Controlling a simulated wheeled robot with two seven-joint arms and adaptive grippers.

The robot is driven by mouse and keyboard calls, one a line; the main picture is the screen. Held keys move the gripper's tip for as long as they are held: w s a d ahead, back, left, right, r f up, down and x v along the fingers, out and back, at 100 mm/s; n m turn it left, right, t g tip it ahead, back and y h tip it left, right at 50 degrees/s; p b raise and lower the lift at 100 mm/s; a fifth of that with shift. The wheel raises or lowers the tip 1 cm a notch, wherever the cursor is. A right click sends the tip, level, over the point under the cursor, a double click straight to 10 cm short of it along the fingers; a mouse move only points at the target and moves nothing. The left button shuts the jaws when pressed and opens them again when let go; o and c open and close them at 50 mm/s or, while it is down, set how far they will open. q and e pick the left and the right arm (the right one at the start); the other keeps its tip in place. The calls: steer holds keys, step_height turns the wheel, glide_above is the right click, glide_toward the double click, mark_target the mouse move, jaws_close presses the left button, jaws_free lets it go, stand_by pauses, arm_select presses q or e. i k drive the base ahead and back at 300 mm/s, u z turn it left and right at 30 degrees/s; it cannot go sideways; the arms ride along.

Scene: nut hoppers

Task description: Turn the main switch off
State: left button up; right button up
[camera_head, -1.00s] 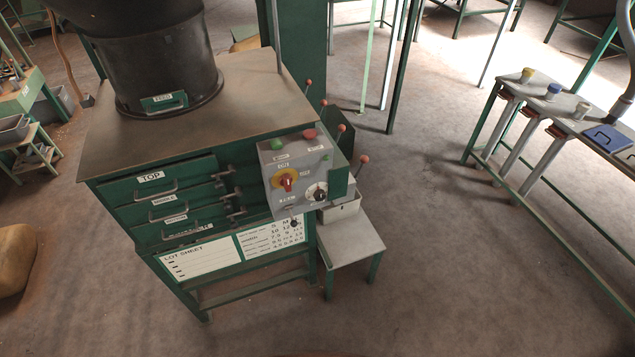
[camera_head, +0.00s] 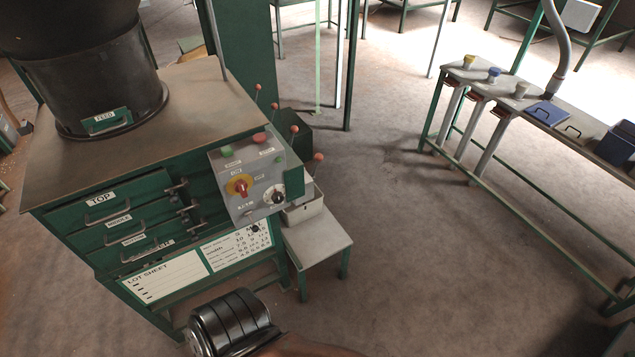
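The main switch appears to be the red rotary handle on a yellow round plate (camera_head: 240,187), on the front of a grey control box (camera_head: 229,209). Its handle looks roughly upright; the small labels around it are too blurred to read. The box is at the right front corner of the green cabinet (camera_head: 74,219). A black ribbed part of my arm shows at the bottom edge, below the box and apart from it. Neither gripper's fingers are in view.
Red-knobbed levers stand behind the box. A low grey stand (camera_head: 318,242) is at lower right. Open floor (camera_head: 420,260) lies between cabinet and right bench (camera_head: 572,125).

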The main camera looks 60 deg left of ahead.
mark_target(241, 185)
steer(key=z, duration=0.35)
steer(key=i, duration=1.3)
steer(key=u, duration=2.65)
